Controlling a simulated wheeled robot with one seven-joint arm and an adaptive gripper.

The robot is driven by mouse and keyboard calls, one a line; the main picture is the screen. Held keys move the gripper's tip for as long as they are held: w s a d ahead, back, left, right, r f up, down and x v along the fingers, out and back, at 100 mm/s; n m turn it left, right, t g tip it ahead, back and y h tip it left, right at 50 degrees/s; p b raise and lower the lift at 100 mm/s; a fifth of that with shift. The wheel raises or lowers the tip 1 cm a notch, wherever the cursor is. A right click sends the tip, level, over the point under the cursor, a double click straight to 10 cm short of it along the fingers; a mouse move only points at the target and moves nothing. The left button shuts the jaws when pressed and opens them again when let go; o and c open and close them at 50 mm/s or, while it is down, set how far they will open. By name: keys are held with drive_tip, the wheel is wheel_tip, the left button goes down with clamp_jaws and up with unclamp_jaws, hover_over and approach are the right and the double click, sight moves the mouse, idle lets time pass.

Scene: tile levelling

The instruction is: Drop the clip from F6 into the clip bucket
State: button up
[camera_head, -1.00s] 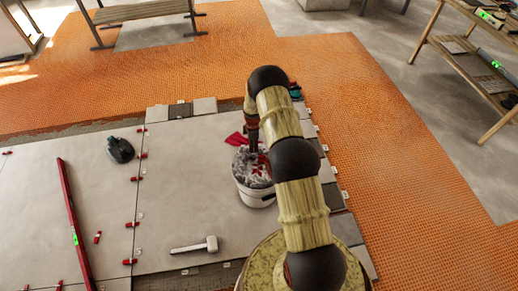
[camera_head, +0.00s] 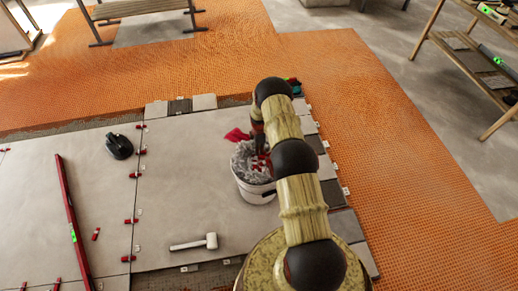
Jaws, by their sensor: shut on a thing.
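The clip bucket (camera_head: 258,192) is a white bucket on the grey tiles, filled with pale clips and a few red pieces. My gripper (camera_head: 262,150) is at the bucket's back right, over its rim area, partly hidden behind my own dark arm joint. Its fingertips are too small and covered to make out, and the clip in it cannot be picked out from the red pieces around it. Red clips (camera_head: 132,221) stand along the tile joint at the left.
A white mallet (camera_head: 195,243) lies in front of the bucket. A black tool (camera_head: 119,146) sits on the tile to the left, and a long red level (camera_head: 71,215) lies further left. A red cloth-like thing (camera_head: 237,135) lies behind the bucket. Wooden shelves (camera_head: 470,55) stand at the right.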

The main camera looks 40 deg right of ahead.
drive_tip(key=o, duration=0.8)
drive_tip(key=shift+f, duration=0.1)
drive_tip(key=shift+c, duration=0.2)
wheel_tip(320, 180, up, 12)
idle(0.4)
idle(0.3)
